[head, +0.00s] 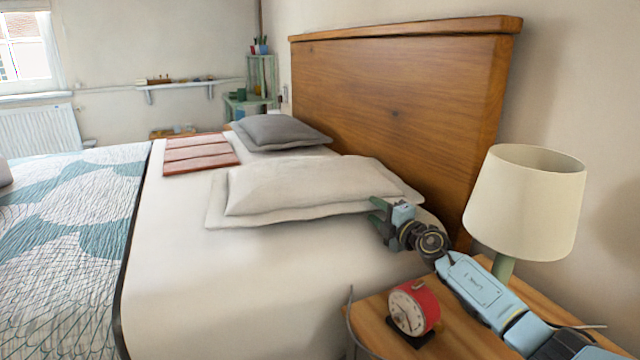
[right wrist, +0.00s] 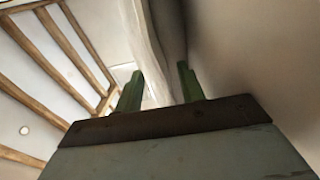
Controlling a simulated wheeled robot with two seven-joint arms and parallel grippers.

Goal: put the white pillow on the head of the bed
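The white pillow (head: 300,187) lies on the bed's white sheet (head: 250,285), close to the wooden headboard (head: 400,85). It lies flat, with a plump middle and a thin wide border. My right gripper (head: 373,213) is at the pillow's right end, with its green fingers apart. In the right wrist view the two fingers (right wrist: 160,90) also stand apart, with a pale surface beyond them. I cannot tell whether the fingers touch the pillow. My left gripper is not in view.
A red clock (head: 413,307) and a lamp (head: 525,203) stand on the wooden nightstand (head: 372,318), under my right arm.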

